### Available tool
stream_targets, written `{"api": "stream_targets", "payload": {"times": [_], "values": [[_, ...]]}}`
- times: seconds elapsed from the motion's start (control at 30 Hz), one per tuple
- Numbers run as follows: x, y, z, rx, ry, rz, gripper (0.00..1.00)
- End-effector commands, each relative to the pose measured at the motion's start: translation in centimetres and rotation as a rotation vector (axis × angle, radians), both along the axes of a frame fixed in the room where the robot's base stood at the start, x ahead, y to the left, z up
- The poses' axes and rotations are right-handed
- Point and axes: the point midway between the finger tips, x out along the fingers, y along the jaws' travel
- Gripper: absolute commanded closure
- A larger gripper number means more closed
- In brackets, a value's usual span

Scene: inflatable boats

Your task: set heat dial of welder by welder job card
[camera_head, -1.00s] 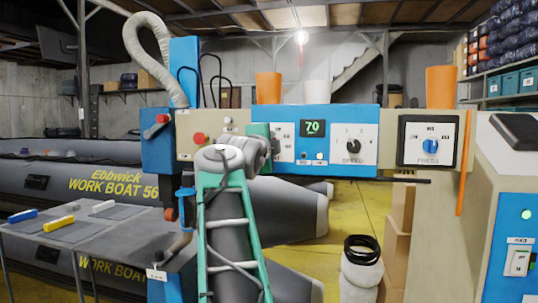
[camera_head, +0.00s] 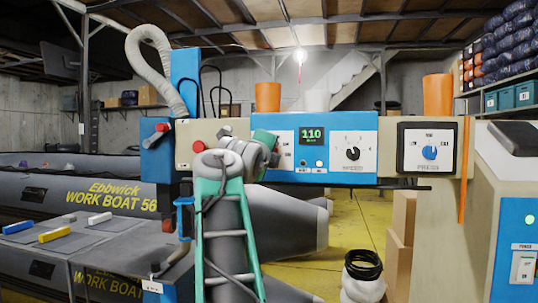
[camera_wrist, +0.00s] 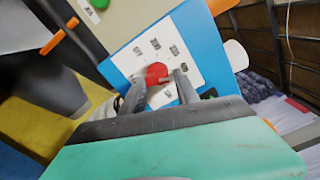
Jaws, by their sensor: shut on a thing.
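The welder's blue-and-cream head (camera_head: 365,122) spans the middle of the head view. Its green display (camera_head: 312,135) reads 110. In the wrist view a red dial (camera_wrist: 157,72) sits on a white plate (camera_wrist: 180,35) with several small marks too small to read. My gripper (camera_wrist: 160,82) is shut on this dial, one finger on each side. In the head view my gripper (camera_head: 268,150) is at the panel left of the display and hides the dial. I cannot make out a readable job card.
A SPEED dial (camera_head: 352,153) and a blue PRESS knob (camera_head: 430,153) are to the right. An orange rod (camera_head: 463,170) hangs at the right end. A grey table (camera_head: 90,245) with rollers stands left. Grey boats lie behind. Cartons (camera_head: 402,235) stand on the yellow floor.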

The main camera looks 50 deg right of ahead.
Motion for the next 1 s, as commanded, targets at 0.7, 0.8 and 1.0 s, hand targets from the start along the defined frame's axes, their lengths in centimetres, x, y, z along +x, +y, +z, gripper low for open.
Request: {"api": "stream_targets", "payload": {"times": [0.7, 0.8, 1.0], "values": [[0.1, 0.1, 0.0, -0.001, 0.001, 0.001, 0.41], [-0.1, 0.6, 0.0, -0.001, 0.001, 0.003, 0.41], [-1.5, 4.1, 0.0, -0.003, -0.002, 0.006, 0.41]]}}
